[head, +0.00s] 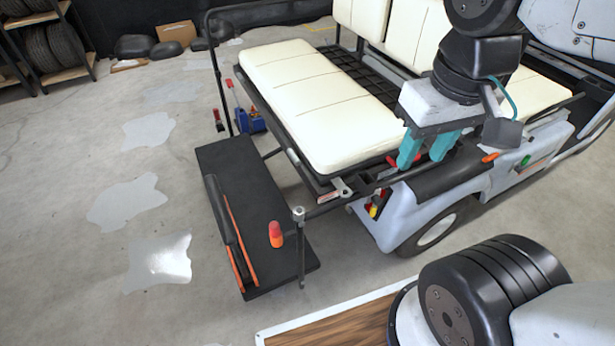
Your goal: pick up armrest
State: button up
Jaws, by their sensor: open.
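A long dark bar (224,212) lies along the left part of the black footboard (275,255), with orange strips beside it. It may be the armrest, but I cannot tell for sure. My gripper (424,152) has two teal fingers, spread apart and pointing down. Small red parts show close by the fingers. I see nothing clearly held between them.
An orange-red cone-shaped object (275,234) stands on the footboard. A thin post (300,250) rises at the footboard's right side. A wrench (342,187) lies on the seat frame. A blue tool caddy (250,119) stands behind. The floor at left is clear, with shiny patches.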

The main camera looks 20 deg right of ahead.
aim_at(229, 236)
jog(key=u, duration=1.7)
jog(key=i, duration=4.2)
jog(key=z, duration=4.45)
